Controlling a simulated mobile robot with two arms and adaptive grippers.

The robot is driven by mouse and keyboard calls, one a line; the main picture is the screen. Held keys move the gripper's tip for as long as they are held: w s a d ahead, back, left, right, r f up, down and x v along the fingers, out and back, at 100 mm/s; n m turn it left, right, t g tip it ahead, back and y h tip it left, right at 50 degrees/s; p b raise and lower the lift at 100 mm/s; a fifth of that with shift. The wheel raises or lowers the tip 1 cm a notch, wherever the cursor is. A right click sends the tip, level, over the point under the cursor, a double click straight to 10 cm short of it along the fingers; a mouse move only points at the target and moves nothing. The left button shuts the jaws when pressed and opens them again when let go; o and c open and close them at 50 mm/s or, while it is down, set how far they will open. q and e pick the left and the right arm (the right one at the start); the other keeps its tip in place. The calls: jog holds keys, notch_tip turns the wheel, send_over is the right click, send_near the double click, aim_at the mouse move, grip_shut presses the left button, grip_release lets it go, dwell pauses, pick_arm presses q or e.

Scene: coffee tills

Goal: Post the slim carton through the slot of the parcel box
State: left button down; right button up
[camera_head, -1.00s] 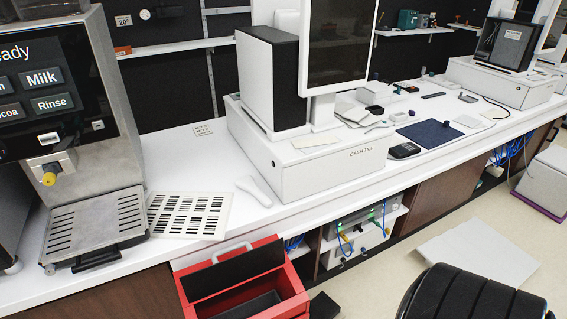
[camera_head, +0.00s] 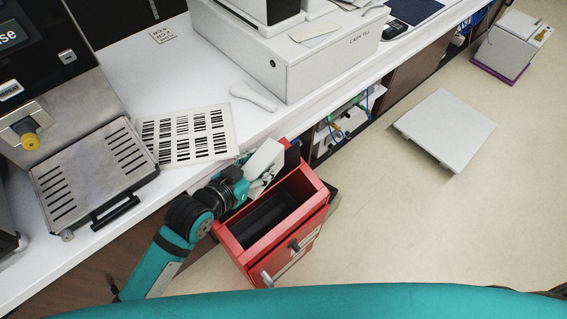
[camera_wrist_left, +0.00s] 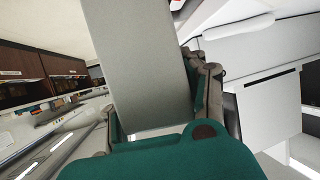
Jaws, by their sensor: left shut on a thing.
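The slim carton (camera_head: 264,158) is a flat, pale slab in the head view. My left gripper (camera_head: 245,178) is shut on it above the back left of the red box. In the left wrist view the carton (camera_wrist_left: 140,60) is a broad grey face standing up from between the fingers (camera_wrist_left: 160,128). The red parcel box (camera_head: 229,240) stands in front of the counter, with a dark rectangular opening on top. The carton appears outside the opening. My right gripper is not in view.
The white counter (camera_head: 190,85) runs behind the box. A barcode sheet (camera_head: 185,135), a coffee machine drip tray (camera_head: 90,175), a white handheld item (camera_head: 253,96) and the cash till (camera_head: 330,60) stand on it. A white slab (camera_head: 445,130) lies on the floor at right, with clear floor around it.

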pick_arm(q)
jog(key=d, duration=0.1)
jog(key=d+m+g+h, duration=0.1)
jog(key=shift+d+f, duration=0.4)
notch_tip(320, 180, down, 16)
jog(key=d+m+g+h+b, duration=0.1)
jog(key=d+m+b, duration=0.1)
jog(key=b, duration=0.9)
jog(key=shift+s+d+r+h, duration=0.15)
jog(key=shift+d+r+h, duration=0.05)
jog(key=shift+d+h, duration=0.1)
jog(key=c, duration=0.7)
grip_release()
jog(key=shift+o, duration=0.4)
jog(key=shift+a, duration=0.1)
jog(key=v, duration=1.2)
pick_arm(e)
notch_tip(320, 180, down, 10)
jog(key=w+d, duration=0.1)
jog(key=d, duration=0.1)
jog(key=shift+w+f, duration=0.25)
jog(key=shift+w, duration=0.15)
